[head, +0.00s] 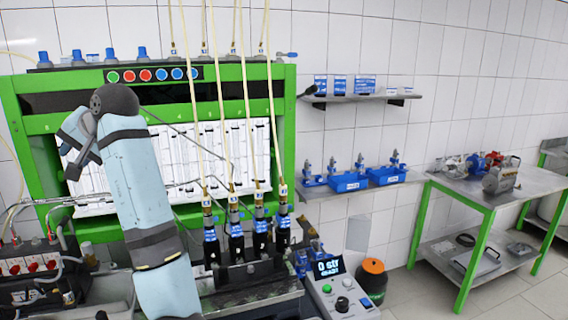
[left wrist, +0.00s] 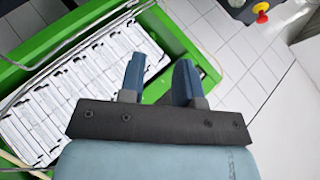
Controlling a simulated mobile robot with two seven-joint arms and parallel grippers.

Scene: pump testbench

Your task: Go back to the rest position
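My left arm rises in front of the green test bench (head: 288,110) in the head view. Its gripper (head: 74,170) is at the upper left, in front of the bench's white panel of tubes (head: 190,155). In the left wrist view the two blue-grey fingers of the left gripper (left wrist: 160,72) stand apart with nothing between them. The green frame (left wrist: 207,68) and the white tubes (left wrist: 75,90) show behind them. My right gripper is in neither view.
Several dark injectors (head: 236,240) with hoses stand before the bench, beside a control box with display (head: 335,285). A black bin with an orange lid (head: 372,280) stands on the floor. A green-legged table (head: 490,200) holds pumps at the right. Wall shelves (head: 360,98) hang between.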

